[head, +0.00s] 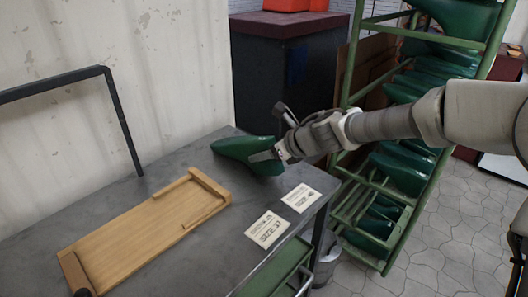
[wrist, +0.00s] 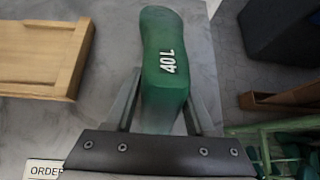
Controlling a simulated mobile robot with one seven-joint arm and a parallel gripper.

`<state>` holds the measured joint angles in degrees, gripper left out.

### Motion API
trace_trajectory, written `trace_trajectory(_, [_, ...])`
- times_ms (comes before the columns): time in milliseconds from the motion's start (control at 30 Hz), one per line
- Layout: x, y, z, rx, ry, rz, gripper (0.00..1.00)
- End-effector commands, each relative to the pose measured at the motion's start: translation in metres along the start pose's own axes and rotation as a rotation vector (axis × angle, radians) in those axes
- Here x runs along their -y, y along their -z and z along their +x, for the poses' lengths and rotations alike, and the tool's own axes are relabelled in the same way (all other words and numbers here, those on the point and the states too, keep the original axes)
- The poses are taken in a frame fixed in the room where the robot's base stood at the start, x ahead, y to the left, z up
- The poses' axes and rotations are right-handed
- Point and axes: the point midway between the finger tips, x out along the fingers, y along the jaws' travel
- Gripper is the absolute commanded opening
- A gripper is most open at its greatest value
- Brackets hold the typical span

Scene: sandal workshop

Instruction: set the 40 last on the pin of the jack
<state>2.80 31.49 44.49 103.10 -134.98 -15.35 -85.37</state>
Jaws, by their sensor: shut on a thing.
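The green last (head: 240,148) is at the far right part of the grey bench.
A wooden tray (head: 130,235) lies on the bench (head: 190,270) at left, with two printed cards (head: 267,229) (head: 301,198) to its right. A black bar frame (head: 122,120) stands by the wall. A green rack (head: 392,245) of green lasts stands right of the bench.

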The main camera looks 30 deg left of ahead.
Motion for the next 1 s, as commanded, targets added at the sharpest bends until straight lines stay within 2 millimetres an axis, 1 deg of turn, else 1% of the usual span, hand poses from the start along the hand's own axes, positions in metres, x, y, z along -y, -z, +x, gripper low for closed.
trace_trajectory(500, [0.0002, -0.0006, 0.0003, 0.002, 0.001, 0.001, 0.00])
trace_trajectory(533, [0.0002, -0.0005, 0.0003, 0.002, 0.001, 0.001, 0.56])
trace_trajectory(667, [0.0001, -0.0004, 0.0003, 0.002, 0.001, 0.000, 0.79])
trace_trajectory(700, [0.0001, -0.0002, 0.0004, 0.002, 0.001, 0.000, 0.87])
trace_trajectory(733, [0.0001, -0.0001, 0.0004, 0.002, 0.001, 0.000, 0.89])
trace_trajectory(1000, [-0.0001, 0.0021, 0.0006, -0.002, -0.001, 0.002, 0.89])
